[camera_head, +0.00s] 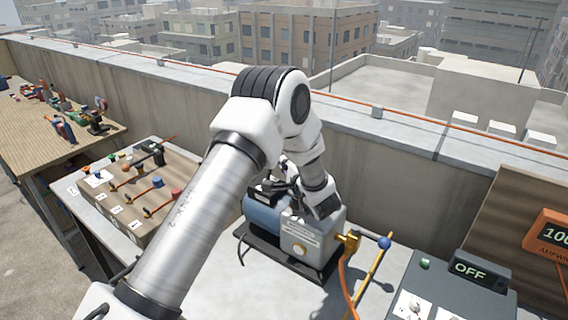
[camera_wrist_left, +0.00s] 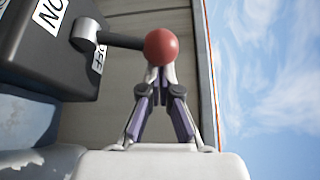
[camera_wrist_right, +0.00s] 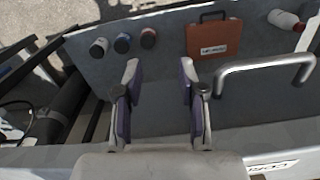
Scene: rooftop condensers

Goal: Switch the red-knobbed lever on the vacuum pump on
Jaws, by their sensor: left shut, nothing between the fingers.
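The vacuum pump (camera_head: 297,241), with a blue motor and a grey body, stands on a dark tray in the head view. My left arm covers part of it and hides the lever there. In the left wrist view a dark switch box (camera_wrist_left: 45,50) carries ON and OFF labels. Its lever's red knob (camera_wrist_left: 160,46) sticks out to the right, with the rod beside the OFF label. My left gripper (camera_wrist_left: 158,76) is shut and empty, its fingertips at the knob and partly hidden by it; contact cannot be told. My right gripper (camera_wrist_right: 160,75) is open and empty.
A yellow pipe with a blue-knobbed handle (camera_head: 384,242) and an orange hose are right of the pump. A grey box with an OFF display (camera_head: 470,270) stands further right. An orange case (camera_wrist_right: 214,38) shows in the right wrist view.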

